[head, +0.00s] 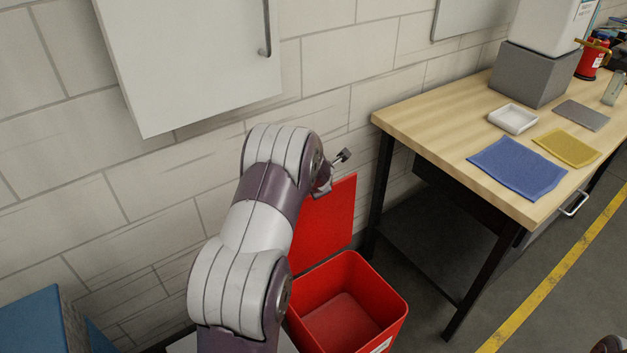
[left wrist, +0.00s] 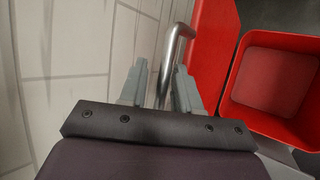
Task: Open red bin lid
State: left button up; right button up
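The red bin (head: 392,312) stands on the floor between my left arm and the workbench, and its inside is visible and empty. Its red lid (head: 325,222) stands upright at the back, by the wall. In the left wrist view, the lid (left wrist: 208,40) is right of the fingers and the open bin (left wrist: 268,82) lies beyond it. A bent metal handle (left wrist: 172,58) passes between the spread fingers of my left gripper (left wrist: 160,88); I see no firm grip on it. In the head view, my left gripper is mostly hidden behind its wrist, near the lid's top. My right gripper is not visible.
A wooden workbench (head: 440,112) stands to the right, with a blue mat (head: 517,167), a yellow mat (head: 567,147) and a white tray (head: 513,118) on it. A white wall cabinet (head: 190,60) hangs above left. A blue box (head: 32,325) is at lower left.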

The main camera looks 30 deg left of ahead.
pick_arm(q)
jog(key=p+v, duration=0.1)
jog(key=v, duration=1.1)
jog(key=shift+s+r, duration=0.2)
jog(key=shift+r, duration=0.05)
jog(key=shift+d, duration=0.15)
